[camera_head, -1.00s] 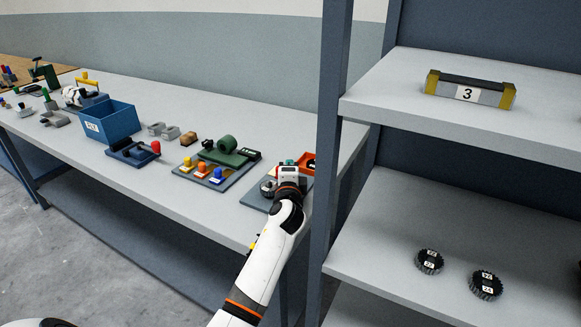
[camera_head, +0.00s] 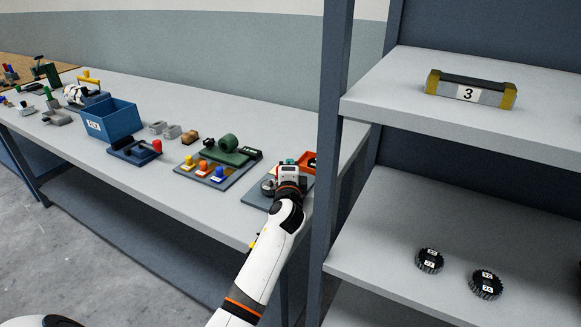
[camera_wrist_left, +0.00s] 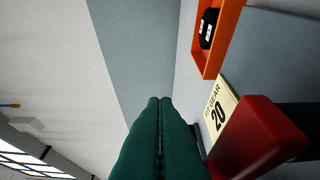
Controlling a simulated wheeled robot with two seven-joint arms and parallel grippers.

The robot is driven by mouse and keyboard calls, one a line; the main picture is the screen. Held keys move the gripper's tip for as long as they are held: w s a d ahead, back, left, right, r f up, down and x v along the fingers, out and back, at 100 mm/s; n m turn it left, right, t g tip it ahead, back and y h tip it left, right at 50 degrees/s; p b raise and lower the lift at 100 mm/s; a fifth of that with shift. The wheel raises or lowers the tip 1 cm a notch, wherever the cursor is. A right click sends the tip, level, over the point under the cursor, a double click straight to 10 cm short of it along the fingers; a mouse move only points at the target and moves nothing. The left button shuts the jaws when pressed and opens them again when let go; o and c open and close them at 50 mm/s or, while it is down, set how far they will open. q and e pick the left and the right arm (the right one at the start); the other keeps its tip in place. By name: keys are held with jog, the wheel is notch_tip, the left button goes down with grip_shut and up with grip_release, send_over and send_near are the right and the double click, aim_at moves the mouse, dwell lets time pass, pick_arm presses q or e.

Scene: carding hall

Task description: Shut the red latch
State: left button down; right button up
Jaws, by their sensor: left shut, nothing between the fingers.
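In the left wrist view a glossy red block (camera_wrist_left: 262,138), which looks like the red latch, stands close to the right of my left gripper (camera_wrist_left: 160,100). Its fingers are shut with nothing between them. I cannot tell whether they touch the red block. In the head view my left gripper (camera_head: 289,162) is over the grey board (camera_head: 254,198) at the bench's right end, and hides the red block there. My right gripper is out of view.
An orange tray (camera_wrist_left: 235,22) holding a black part lies beyond the card. Left along the bench are a board with coloured knobs (camera_head: 202,170), a blue fixture with a red knob (camera_head: 157,146) and a blue bin (camera_head: 112,122). A shelf post (camera_head: 335,150) stands close right of my arm.

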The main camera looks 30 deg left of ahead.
pick_arm(q)
jog(key=shift+s+a, duration=0.1)
jog(key=shift+a, duration=0.15)
jog(key=v, duration=1.2)
jog(key=shift+d+r+b, duration=0.1)
jog(key=shift+d+b, duration=0.1)
jog(key=shift+b, duration=0.1)
